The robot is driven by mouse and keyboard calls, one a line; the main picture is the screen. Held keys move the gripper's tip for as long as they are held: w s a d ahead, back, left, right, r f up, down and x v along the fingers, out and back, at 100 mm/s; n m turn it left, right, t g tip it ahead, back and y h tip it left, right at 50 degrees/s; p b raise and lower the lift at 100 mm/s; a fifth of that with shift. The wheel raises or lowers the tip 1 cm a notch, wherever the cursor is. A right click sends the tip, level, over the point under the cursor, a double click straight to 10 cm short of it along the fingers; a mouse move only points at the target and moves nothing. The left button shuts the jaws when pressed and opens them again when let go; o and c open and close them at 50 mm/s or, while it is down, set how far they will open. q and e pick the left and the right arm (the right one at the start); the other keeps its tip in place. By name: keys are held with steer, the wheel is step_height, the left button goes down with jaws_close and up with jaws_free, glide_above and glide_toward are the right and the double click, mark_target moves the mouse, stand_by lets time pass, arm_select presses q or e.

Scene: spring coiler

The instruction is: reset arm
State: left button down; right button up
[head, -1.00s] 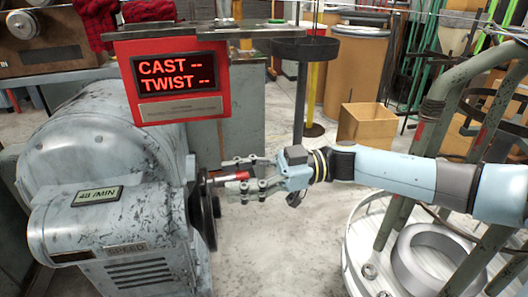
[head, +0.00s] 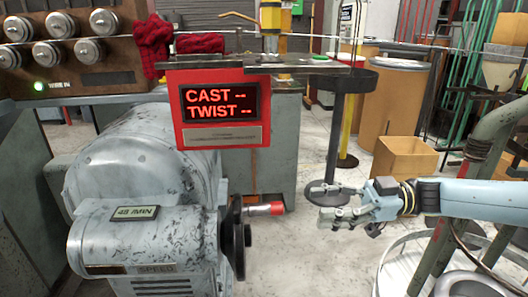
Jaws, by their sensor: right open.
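My right gripper (head: 326,205) reaches in from the right in the head view. Its fingers are open and empty, pointing left. A clear gap separates my fingertips from the handle. A red display (head: 220,105) above the machine reads "CAST --" and "TWIST --". A small speed readout (head: 134,212) shows "48 /MIN". My left gripper is not in view.
A round frame (head: 400,262) with green posts stands at lower right, close to my right arm.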

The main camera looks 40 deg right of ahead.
steer(key=s+f+m+t+h, duration=0.1)
steer(key=s+f+m+h, duration=0.3)
steer(key=f, duration=0.7)
steer(key=s+f+m+t+h, duration=0.1)
steer(key=s+f+m+h, duration=0.1)
steer(key=f+m+h, duration=0.6)
steer(key=s+f+m+h, duration=0.2)
steer(key=s+f, duration=0.1)
steer(key=f, duration=1)
steer(key=s+a+f+g, duration=0.2)
steer(key=s+f, duration=0.3)
steer(key=s, duration=0.4)
steer(key=s+a+f+g+h, duration=0.1)
steer(key=s+f+g, duration=0.4)
steer(key=s, duration=0.4)
steer(key=s+a+f+g+h, duration=0.1)
steer(key=s+f+g, duration=0.3)
steer(key=s, duration=0.5)
steer(key=shift+s+a+f+n, duration=0.3)
steer(key=shift+a+f+n, duration=0.1)
steer(key=shift+a, duration=0.45)
